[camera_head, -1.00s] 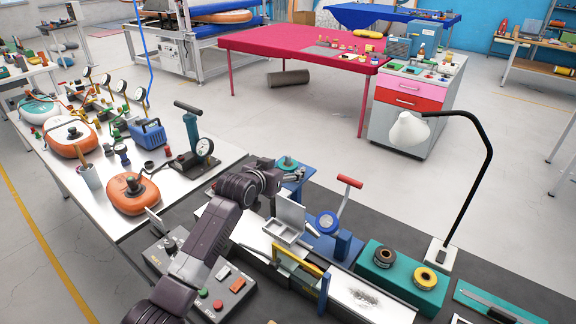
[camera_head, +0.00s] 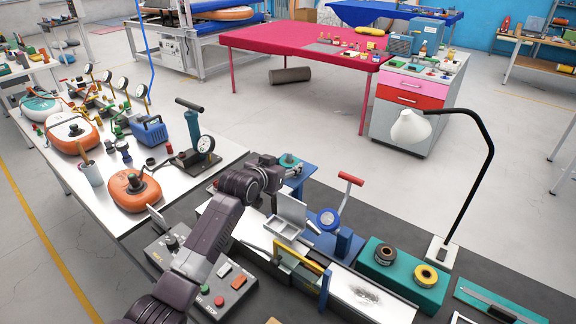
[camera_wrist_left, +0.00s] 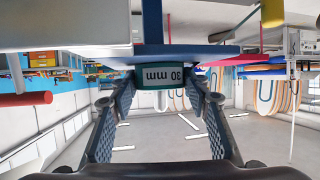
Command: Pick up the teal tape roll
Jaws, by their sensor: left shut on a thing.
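The teal tape roll (camera_head: 289,160) sits at the back of the dark workbench, by a blue stand, partly hidden by my left gripper (camera_head: 295,171). My right gripper is not in view.
Close to my left arm are an open grey box (camera_head: 290,215), a blue clamp with a red handle (camera_head: 340,215) and a yellow-handled frame (camera_head: 300,255). A teal block (camera_head: 402,275) with two rolls and a white lamp (camera_head: 410,128) stand to the right.

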